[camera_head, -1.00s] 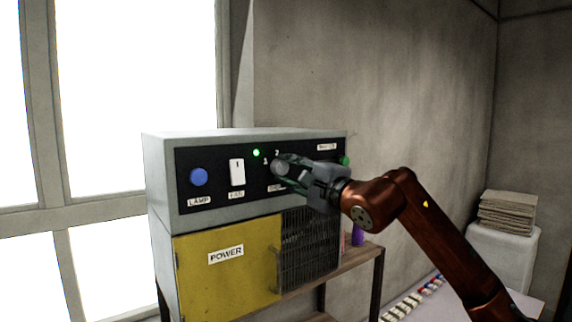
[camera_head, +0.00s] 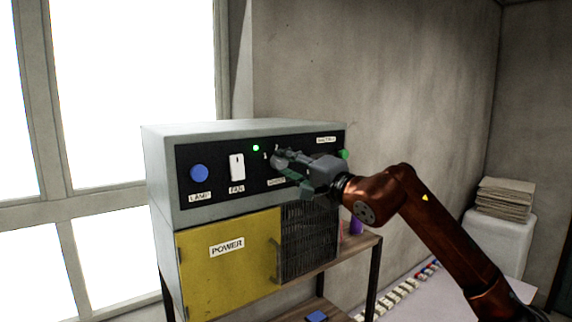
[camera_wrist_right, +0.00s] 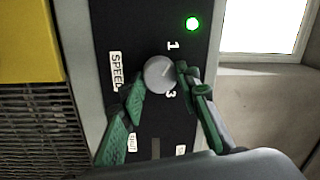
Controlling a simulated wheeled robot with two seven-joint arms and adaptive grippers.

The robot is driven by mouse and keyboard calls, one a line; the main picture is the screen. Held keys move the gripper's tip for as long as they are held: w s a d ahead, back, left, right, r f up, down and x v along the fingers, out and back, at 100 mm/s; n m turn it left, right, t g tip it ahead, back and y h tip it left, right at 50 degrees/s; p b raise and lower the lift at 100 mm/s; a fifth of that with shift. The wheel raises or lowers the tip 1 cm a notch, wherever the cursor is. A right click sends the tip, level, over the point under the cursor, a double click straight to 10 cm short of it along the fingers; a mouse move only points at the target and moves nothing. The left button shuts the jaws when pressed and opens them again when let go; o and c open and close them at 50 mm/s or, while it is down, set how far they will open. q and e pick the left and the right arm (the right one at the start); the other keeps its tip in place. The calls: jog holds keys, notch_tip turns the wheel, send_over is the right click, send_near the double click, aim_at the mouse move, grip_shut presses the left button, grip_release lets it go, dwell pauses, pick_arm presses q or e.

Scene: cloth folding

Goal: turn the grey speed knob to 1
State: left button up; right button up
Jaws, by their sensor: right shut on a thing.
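The grey speed knob (camera_wrist_right: 159,73) sits on the black panel beside the SPEED label in the right wrist view. My right gripper (camera_wrist_right: 158,82) is shut on it, with one green-padded finger on each side. The figures 1 and 3 show beside the knob; the right finger covers the place between them. I cannot clearly read where the knob points. In the head view my right gripper (camera_head: 279,164) reaches the panel from the right and hides most of the knob. My left gripper is not in view.
The control box (camera_head: 240,133) carries a blue lamp button (camera_head: 199,173), a white fan switch (camera_head: 237,167), a lit green light (camera_head: 255,148) and a green button (camera_head: 344,154). A yellow POWER door (camera_head: 225,275) is below. The box stands on a wooden shelf (camera_head: 357,248).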

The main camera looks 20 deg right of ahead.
jog(key=shift+f, duration=0.1)
jog(key=o, duration=1.2)
jog(key=shift+c, duration=0.2)
jog(key=r+v, duration=0.1)
jog(key=v, duration=1.1)
jog(key=shift+f, duration=0.45)
jog(key=shift+a, duration=0.1)
